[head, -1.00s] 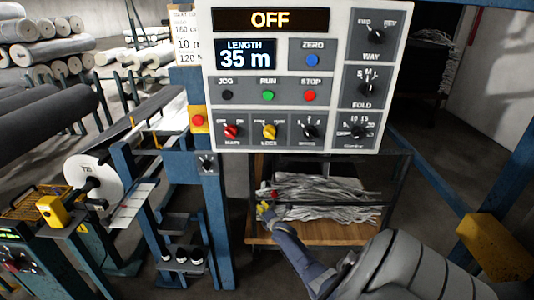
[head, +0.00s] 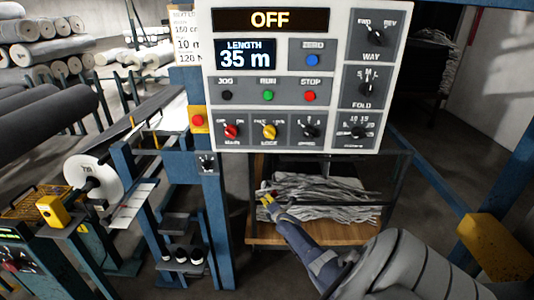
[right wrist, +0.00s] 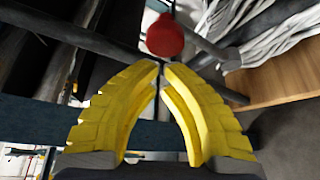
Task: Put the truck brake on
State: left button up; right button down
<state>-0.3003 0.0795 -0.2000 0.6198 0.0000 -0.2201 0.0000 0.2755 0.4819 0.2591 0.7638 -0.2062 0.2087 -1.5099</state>
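A red ball-shaped knob (right wrist: 165,36) shows in the right wrist view, just beyond my fingertips, on or against a dark bar. It is tiny in the head view (head: 273,193), in front of the shelf of grey strips. I take it for the brake handle, but its lever is hard to make out. My right gripper (right wrist: 161,66) has yellow fingers with tips nearly meeting and nothing between them. In the head view, my right gripper (head: 267,199) is beside the knob; contact cannot be told. My left gripper is not in view.
A control panel (head: 296,135) reading OFF and 35 m hangs above the right gripper. A wooden shelf (head: 300,236) holds grey strips (head: 335,196). A blue post (head: 221,225) stands left of the gripper. Rolls (head: 45,28) lie at the far left.

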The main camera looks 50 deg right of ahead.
jog(key=shift+s+d+r, duration=0.1)
dwell(0.5)
jog(key=shift+s+d+r, duration=0.1)
jog(key=shift+s+d, duration=0.05)
jog(key=shift+s, duration=0.05)
